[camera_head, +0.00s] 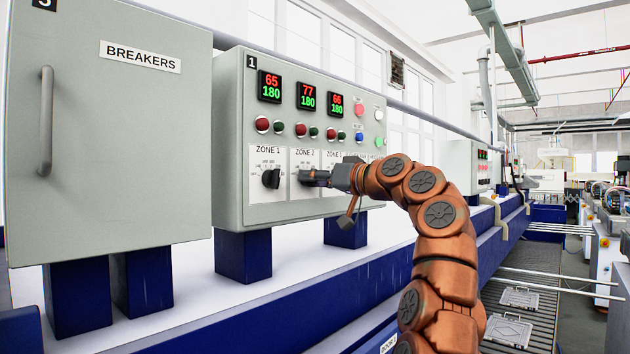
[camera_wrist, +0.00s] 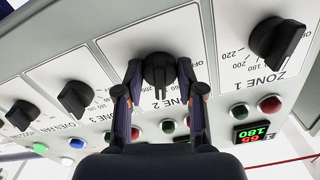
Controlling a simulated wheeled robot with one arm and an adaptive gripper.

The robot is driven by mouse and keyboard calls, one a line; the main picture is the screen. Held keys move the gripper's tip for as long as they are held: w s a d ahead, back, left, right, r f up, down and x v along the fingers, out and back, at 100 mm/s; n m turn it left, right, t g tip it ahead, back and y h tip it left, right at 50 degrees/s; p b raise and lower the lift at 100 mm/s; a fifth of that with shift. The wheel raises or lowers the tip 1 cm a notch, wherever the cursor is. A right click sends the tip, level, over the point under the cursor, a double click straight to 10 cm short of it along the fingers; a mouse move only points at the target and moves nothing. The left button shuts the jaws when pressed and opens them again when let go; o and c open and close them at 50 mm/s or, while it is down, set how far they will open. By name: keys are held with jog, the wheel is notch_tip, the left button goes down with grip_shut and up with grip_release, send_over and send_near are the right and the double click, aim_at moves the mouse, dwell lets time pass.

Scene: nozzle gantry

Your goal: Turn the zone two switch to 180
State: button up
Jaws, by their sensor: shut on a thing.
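The zone two switch (camera_wrist: 159,72) is a black rotary knob on a white plate marked ZONE 2. It shows in the wrist view at top centre, upside down. My gripper (camera_wrist: 160,85) has its two fingers on either side of this knob, shut on it. In the head view my gripper (camera_head: 312,177) reaches the ZONE 2 plate from the right and hides most of the knob. The knob's pointer and dial numbers are too small or covered to read. The zone two display (camera_head: 307,97) reads 77 in red above 180 in green.
The zone one knob (camera_head: 271,179) is close to the left on the grey control box (camera_head: 230,130). Zone three's knob (camera_wrist: 75,98) and another knob (camera_wrist: 22,115) are on the other side. Red and green lamps sit above the knobs. A BREAKERS cabinet (camera_head: 110,150) stands at the left.

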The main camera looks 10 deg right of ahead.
jog(key=shift+f, duration=0.1)
dwell(0.5)
jog(key=o, duration=1.1)
jog(key=shift+o, duration=0.2)
jog(key=shift+s, duration=0.1)
jog(key=v, duration=1.1)
jog(key=shift+s+d, duration=0.25)
jog(key=shift+s, duration=0.05)
jog(key=shift+w, duration=0.1)
